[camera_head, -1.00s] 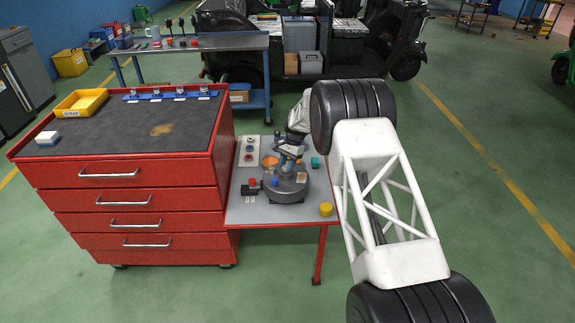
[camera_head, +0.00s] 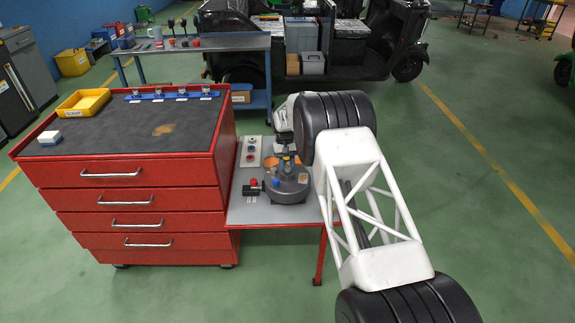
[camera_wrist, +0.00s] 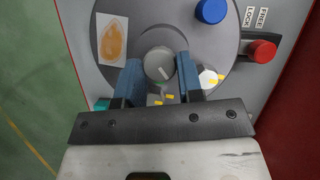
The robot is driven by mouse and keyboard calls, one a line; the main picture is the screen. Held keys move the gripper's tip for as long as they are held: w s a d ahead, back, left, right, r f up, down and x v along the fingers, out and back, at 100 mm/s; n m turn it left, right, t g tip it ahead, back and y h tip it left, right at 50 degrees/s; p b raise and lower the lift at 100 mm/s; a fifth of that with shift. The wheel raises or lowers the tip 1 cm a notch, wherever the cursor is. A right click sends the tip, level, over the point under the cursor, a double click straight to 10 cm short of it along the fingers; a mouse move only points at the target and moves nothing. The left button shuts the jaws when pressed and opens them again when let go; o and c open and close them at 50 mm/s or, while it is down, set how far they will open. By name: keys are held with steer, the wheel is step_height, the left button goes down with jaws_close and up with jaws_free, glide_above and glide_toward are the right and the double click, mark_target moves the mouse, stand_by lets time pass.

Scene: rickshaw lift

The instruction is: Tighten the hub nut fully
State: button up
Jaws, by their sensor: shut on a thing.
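The hub (camera_head: 290,186) is a dark grey round drum on a small side table, and its face (camera_wrist: 215,45) fills much of the wrist view. At its middle is the hub nut (camera_wrist: 159,63), a round grey piece with a short white line slanting down to the right. My gripper (camera_wrist: 158,66) has its blue fingers on either side of the nut and is shut on it. In the head view my gripper (camera_head: 286,158) is at the top of the hub, and my arm hides part of it.
A blue button (camera_wrist: 211,10) and a white piece (camera_wrist: 208,78) are on the hub. A red knob (camera_wrist: 262,51) is beside LOCK and FREE labels. A panel with buttons (camera_head: 250,152) lies behind the hub. The red drawer cabinet (camera_head: 140,205) stands directly left.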

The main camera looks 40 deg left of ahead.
steer(key=shift+n, duration=0.6)
steer(key=o, duration=0.9)
steer(key=shift+v, duration=3.9)
steer(key=shift+s+a, duration=0.1)
